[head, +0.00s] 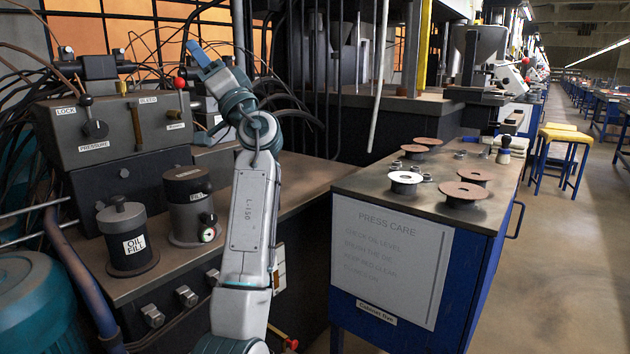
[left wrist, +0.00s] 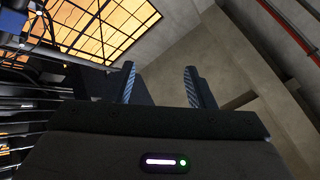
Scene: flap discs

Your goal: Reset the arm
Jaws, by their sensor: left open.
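My left arm (head: 252,215) rises from the bottom of the head view and bends at a teal joint near the press unit. My left gripper (head: 198,53) is raised at its end, with a blue fingertip pointing up and left in front of the press controls. In the left wrist view the two fingers of the left gripper (left wrist: 161,88) stand apart with nothing between them. That view faces the ceiling and a window grid (left wrist: 90,28). My right gripper is not in view.
A press unit (head: 120,130) with levers, hoses and an OIL FILL pot (head: 127,238) stands at left, close to my arm. A blue cabinet (head: 400,270) at right carries several flap discs (head: 464,193) on its top. The aisle floor (head: 575,250) at far right is clear.

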